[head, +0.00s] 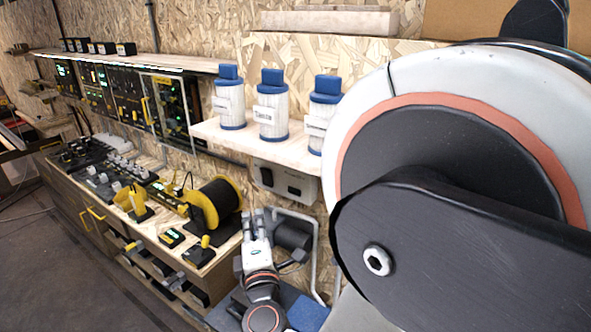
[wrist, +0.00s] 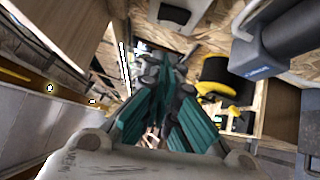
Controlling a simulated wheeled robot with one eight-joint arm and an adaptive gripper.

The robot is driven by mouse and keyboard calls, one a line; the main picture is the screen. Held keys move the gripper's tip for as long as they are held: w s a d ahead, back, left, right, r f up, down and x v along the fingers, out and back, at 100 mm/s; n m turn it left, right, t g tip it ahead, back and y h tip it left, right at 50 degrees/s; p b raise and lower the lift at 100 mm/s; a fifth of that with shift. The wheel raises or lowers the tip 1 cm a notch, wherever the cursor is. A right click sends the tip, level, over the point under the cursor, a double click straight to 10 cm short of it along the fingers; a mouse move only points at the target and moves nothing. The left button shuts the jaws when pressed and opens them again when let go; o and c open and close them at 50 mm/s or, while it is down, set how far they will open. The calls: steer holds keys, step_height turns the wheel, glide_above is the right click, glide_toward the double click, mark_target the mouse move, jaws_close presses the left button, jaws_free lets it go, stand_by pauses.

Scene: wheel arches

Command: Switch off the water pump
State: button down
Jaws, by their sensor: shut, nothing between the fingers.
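A light grey box (head: 285,181) with dark openings or controls on its face is fixed to the wall under the filter shelf. A dark cylinder (head: 293,233), which may be the water pump, sits below it beside a pale bent pipe. A dark cylinder with a blue label (wrist: 280,45) shows at the upper right of the wrist view. I cannot make out which part is the pump's switch. My gripper (head: 258,217) is shut and empty, just left of the dark cylinder and below the grey box. Its teal fingers (wrist: 164,75) fill the middle of the wrist view.
White filters with blue caps (head: 272,105) stand on a shelf above the grey box. A yellow-rimmed black reel (head: 213,205) and small devices crowd the bench to the left. My arm hides the right side. Grey floor (head: 70,270) lies open at the lower left.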

stand_by(0.4)
steer(key=b, duration=0.2)
glide_toward(266, 178)
steer(key=w+a+r, duration=0.2)
steer(key=w+a, duration=0.2)
steer(key=w, duration=0.2)
steer(key=shift+s+d+f, duration=0.2)
steer(key=shift+d, duration=0.05)
steer(key=shift+w+d+r, duration=0.15)
steer(key=shift+w+r, duration=0.05)
steer(key=shift+w, duration=0.1)
